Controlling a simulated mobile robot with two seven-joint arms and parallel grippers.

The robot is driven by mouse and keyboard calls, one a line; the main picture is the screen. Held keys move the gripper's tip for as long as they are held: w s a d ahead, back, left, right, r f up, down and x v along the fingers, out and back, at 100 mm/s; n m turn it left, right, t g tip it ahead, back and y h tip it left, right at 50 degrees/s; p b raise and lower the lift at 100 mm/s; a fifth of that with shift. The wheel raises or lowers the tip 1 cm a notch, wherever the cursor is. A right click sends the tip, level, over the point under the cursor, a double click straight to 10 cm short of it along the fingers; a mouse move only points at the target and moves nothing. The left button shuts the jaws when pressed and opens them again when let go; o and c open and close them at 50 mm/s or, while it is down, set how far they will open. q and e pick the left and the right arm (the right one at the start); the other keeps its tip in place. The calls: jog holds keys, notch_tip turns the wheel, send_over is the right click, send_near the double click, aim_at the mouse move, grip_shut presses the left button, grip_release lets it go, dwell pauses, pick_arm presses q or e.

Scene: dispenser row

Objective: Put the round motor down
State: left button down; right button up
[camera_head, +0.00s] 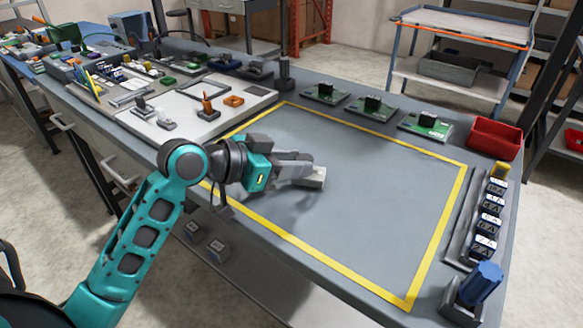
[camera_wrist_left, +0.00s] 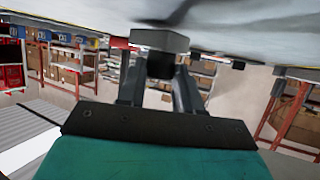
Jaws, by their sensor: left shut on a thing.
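My left gripper (camera_head: 304,171) reaches in from the left, low over the grey work area inside the yellow outline. It is shut on a small light-grey piece (camera_head: 316,179), which I take to be the round motor; its round form is not clear in this view. In the left wrist view, the held motor (camera_wrist_left: 160,41) shows as a grey, flat-faced end with a dark part below it, between the two fingers (camera_wrist_left: 160,80). I cannot tell whether it touches the table. My right gripper is not in view.
The yellow-outlined area (camera_head: 390,190) is otherwise clear. Several green boards (camera_head: 425,124) line its far side. A red bin (camera_head: 495,138) stands at the far right corner. A row of labelled dark blocks (camera_head: 488,222) and a blue part in a holder (camera_head: 481,282) line the right edge.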

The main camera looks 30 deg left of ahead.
pick_arm(q)
jog(key=shift+f, duration=0.25)
jog(key=shift+f, duration=0.15)
jog(key=c, duration=0.8)
grip_release()
jog(key=shift+o, duration=0.2)
